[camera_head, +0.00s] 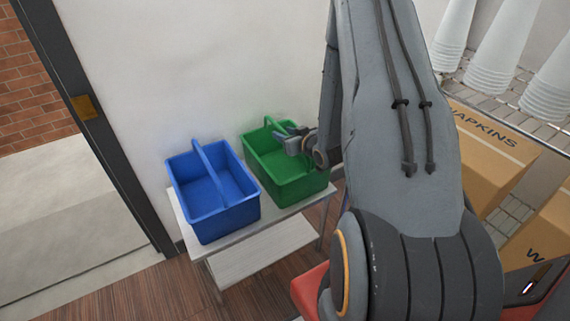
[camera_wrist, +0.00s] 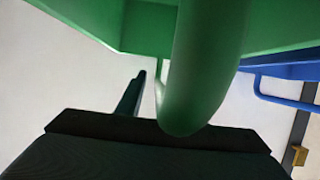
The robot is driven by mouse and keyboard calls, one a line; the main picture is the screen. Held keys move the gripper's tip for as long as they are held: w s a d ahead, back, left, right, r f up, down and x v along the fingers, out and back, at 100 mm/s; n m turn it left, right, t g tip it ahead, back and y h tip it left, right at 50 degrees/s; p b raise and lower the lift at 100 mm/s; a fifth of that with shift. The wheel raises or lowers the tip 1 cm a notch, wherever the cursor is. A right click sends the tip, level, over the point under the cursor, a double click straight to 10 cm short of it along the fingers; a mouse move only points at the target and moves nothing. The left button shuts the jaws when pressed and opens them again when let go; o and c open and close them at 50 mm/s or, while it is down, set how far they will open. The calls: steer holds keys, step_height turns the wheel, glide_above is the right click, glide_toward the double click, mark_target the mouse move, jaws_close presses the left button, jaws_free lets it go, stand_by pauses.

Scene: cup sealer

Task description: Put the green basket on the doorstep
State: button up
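The green basket (camera_head: 290,185) stands upright on the right part of a small light side table. Its arched handle (camera_wrist: 205,65) fills the upper middle of the wrist view. My gripper (camera_head: 287,138) is at the green basket, near its handle. In the wrist view one dark finger (camera_wrist: 132,97) shows left of the handle, with a pale gap between them; the other finger is hidden behind the handle. The gripper looks open, and I see no grip on the handle. The doorstep (camera_head: 65,200) is the pale grey floor beyond the dark door frame at the left.
A blue basket (camera_head: 225,212) stands close to the green one on the side table (camera_head: 285,212) and edges into the wrist view (camera_wrist: 285,70). The dark door frame (camera_head: 115,150) borders the doorway. Cardboard boxes (camera_head: 490,160) and white cup stacks (camera_head: 455,35) are at the right.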

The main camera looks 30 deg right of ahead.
steer(key=shift+c, duration=0.4)
jaws_close()
stand_by(0.9)
